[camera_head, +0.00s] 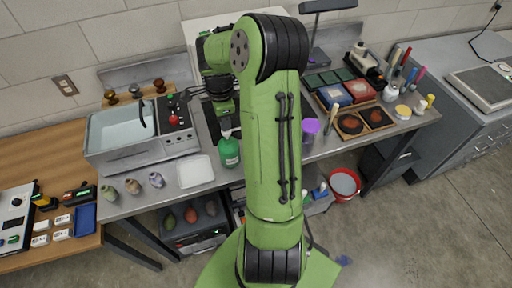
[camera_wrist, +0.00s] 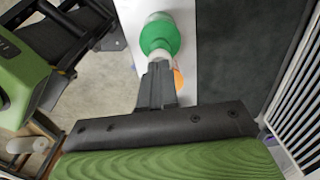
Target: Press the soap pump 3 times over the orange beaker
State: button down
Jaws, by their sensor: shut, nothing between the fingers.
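The green soap bottle (camera_head: 229,152) stands upright near the front edge of the grey bench. It also shows in the wrist view (camera_wrist: 160,36), with its pale pump part by my fingertips. My gripper (camera_head: 226,126) is shut and empty, directly above the bottle's pump top; whether it touches cannot be told. In the wrist view the closed fingers (camera_wrist: 158,70) overlap the pump. A sliver of orange, likely the orange beaker (camera_wrist: 179,80), shows just right of the fingers, mostly hidden behind them. In the head view the beaker is not seen.
A white tray (camera_head: 195,171) and a grey basin unit (camera_head: 140,130) lie left of the bottle. A purple-topped container (camera_head: 310,127) stands right of my arm. Several brushes and pigment trays crowd the right end. A red bucket (camera_head: 344,184) is on the floor.

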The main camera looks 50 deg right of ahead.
jog(key=shift+f+b, duration=0.75)
jog(key=shift+f, duration=0.3)
jog(key=shift+r, duration=0.15)
jog(key=shift+r+p, duration=1.2)
jog(key=shift+r, duration=0.25)
jog(key=shift+f, duration=0.2)
jog(key=shift+f+b, duration=1.35)
jog(key=shift+f, duration=0.05)
jog(key=shift+r, duration=0.15)
jog(key=shift+r+p, duration=1.15)
jog(key=shift+r, duration=0.25)
